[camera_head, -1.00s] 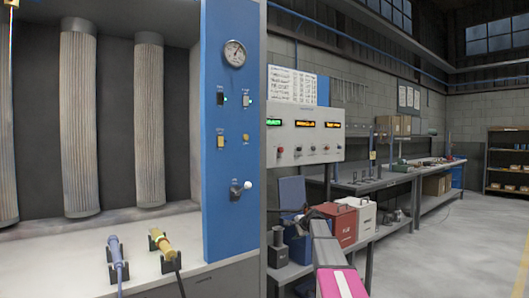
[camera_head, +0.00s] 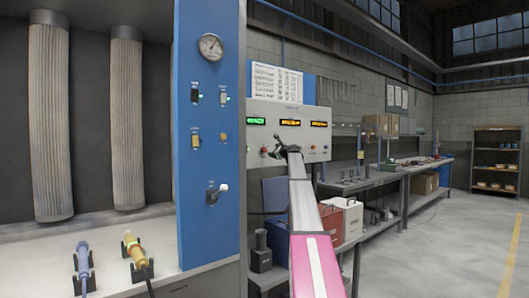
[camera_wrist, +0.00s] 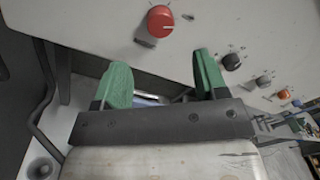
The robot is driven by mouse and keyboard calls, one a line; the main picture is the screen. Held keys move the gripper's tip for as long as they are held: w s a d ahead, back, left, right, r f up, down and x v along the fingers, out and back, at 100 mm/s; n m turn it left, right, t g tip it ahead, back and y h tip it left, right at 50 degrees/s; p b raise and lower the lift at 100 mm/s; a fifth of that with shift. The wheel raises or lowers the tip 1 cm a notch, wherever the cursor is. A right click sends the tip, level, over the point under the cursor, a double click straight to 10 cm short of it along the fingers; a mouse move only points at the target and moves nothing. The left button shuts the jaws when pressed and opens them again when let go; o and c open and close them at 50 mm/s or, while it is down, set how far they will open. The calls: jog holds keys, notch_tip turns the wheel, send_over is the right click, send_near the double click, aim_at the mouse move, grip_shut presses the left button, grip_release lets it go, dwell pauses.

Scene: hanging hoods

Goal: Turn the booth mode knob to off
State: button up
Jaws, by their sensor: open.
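The blue booth panel (camera_head: 207,110) stands left of centre in the head view. It carries a dark knob or lever with a pale round end (camera_head: 217,192) low down, and small switches above. The labels are too small to read, so I cannot tell which control is the booth mode knob. My gripper (camera_head: 281,146) is raised in front of the grey-white control box (camera_head: 260,112), to the right of the blue panel. In the wrist view its green fingers (camera_wrist: 163,80) are apart with nothing between them.
More knobs, including a black one (camera_wrist: 231,61) and an orange one (camera_wrist: 284,94), run along the box face to the right. A blue tool (camera_head: 83,262) and a yellow tool (camera_head: 133,247) sit in holders on the booth ledge. The floor at right is clear.

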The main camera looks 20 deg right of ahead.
aim_at(265, 150)
jog(key=x, duration=0.9)
jog(key=shift+s, duration=0.1)
jog(key=c, duration=0.9)
